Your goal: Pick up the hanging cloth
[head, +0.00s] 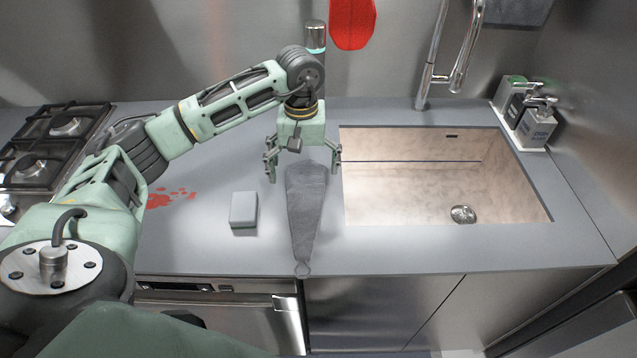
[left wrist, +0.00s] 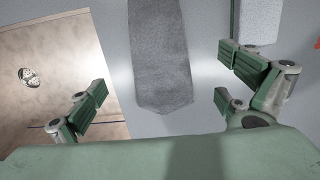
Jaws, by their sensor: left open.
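A grey cloth (head: 304,210) lies flat and elongated on the grey counter, left of the sink. Its narrow end with a small loop reaches the counter's front edge. My left gripper (head: 303,172) is open and empty above the cloth's wide far end. In the left wrist view the cloth (left wrist: 160,60) lies between the spread fingers of the left gripper (left wrist: 160,92), apart from both. My right gripper is in neither view.
A sink (head: 400,190) is right of the cloth. A grey sponge-like block (head: 243,209) and red spots (head: 165,199) are to the left. A stove (head: 50,140) stands far left, a faucet (head: 450,75) behind the sink, and soap bottles (head: 530,115) at the right. A red item (head: 352,22) hangs at the back.

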